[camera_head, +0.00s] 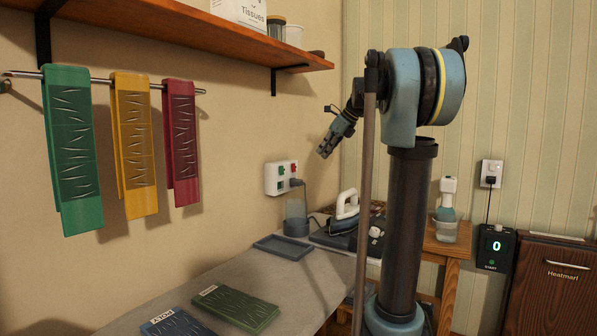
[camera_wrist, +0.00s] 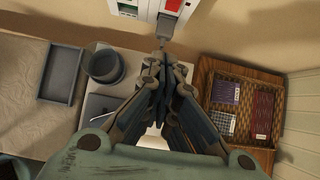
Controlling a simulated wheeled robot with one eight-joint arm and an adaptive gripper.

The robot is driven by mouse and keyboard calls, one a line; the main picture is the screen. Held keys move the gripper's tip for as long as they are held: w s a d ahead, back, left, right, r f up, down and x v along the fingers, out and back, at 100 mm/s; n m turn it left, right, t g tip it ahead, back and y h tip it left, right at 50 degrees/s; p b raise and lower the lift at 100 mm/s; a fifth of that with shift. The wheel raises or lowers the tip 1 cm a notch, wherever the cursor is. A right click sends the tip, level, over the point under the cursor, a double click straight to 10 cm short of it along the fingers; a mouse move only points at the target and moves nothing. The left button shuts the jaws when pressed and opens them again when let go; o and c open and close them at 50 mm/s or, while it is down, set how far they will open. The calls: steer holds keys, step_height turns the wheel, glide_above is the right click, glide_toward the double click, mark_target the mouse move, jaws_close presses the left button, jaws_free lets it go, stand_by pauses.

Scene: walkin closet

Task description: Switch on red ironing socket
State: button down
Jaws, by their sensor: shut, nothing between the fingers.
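A white wall socket unit (camera_head: 269,178) is fixed to the beige wall above the ironing surface. It carries a green switch (camera_head: 281,171) and, to its right, a red switch (camera_head: 293,168). In the wrist view the red switch (camera_wrist: 173,5) is at the top edge, with a grey plug (camera_wrist: 168,28) just below it; the unit's top is cut off. I cannot tell the switch positions. My gripper (camera_head: 323,155) is in the air to the right of the socket unit, pointing down and left. In the wrist view my gripper (camera_wrist: 160,62) is shut and empty, its tips below the plug.
An iron (camera_head: 346,212), a clear container (camera_head: 296,214) and a grey tray (camera_head: 283,247) stand below the socket. A wooden shelf (camera_head: 200,35) overhangs at upper left. A wicker basket (camera_wrist: 243,75) is at right in the wrist view. Cloths hang on a rail at left.

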mark_target(294, 168)
steer(key=shift+w+d, duration=0.1)
steer(key=shift+w, duration=0.5)
steer(key=shift+w+a+r+x, duration=0.15)
steer(key=shift+a+r+x, duration=0.2)
steer(key=shift+x, duration=1.8)
steer(key=shift+w+a+r+x, duration=0.15)
steer(key=shift+a+r+x, duration=0.2)
steer(key=shift+x, duration=1.85)
steer(key=shift+w+a+r+x, duration=0.2)
steer(key=shift+a+x, duration=0.2)
steer(key=shift+x, duration=1.75)
